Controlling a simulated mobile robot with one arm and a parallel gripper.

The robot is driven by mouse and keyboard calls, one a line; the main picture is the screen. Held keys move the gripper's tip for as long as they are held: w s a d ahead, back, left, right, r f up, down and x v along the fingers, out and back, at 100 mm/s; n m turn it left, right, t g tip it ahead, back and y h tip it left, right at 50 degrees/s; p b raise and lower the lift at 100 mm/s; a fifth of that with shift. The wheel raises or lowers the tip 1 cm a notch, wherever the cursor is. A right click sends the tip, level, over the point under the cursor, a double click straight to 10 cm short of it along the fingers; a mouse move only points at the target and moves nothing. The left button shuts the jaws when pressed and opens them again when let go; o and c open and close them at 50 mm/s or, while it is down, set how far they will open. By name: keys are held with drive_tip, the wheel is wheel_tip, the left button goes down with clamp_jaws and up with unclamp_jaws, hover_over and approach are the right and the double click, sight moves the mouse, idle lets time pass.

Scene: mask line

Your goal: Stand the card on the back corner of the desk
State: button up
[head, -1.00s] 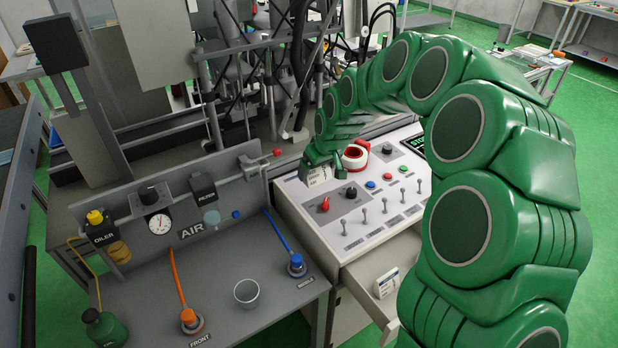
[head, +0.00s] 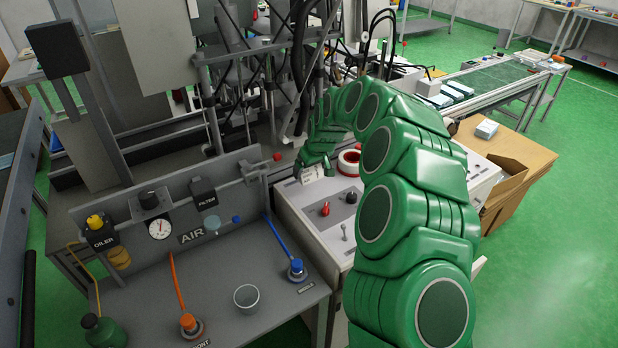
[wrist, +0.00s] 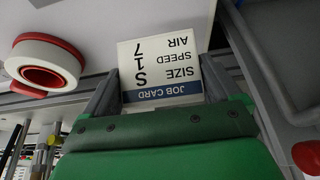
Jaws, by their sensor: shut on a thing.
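The card (head: 312,174) is a white job card with a blue band and black print. In the wrist view the card (wrist: 162,62) appears upside down, between the two fingers of my gripper (wrist: 158,82), which is shut on it. In the head view my gripper (head: 322,163) is at the back left corner of the white-topped control desk (head: 299,212), with the card close over the top there. I cannot tell whether the card's edge touches the desk. My arm hides much of the desk.
A red and white tape roll (head: 349,162) lies on the desk just right of my gripper. A red knob (head: 325,209) and switches stand nearer the front. A grey air panel (head: 170,212) with a red-handled valve borders the left. Machine rods and cables rise behind.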

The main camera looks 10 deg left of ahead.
drive_tip(key=shift+w+a+f, duration=0.25)
drive_tip(key=shift+w+f, duration=0.35)
drive_tip(key=shift+f, duration=0.25)
drive_tip(key=shift+w+a+f, duration=0.25)
drive_tip(key=shift+w+f, duration=0.3)
drive_tip(key=shift+f, duration=1.8)
drive_tip(key=shift+f, duration=0.1)
drive_tip(key=o, duration=0.8)
drive_tip(key=shift+v, duration=6.15)
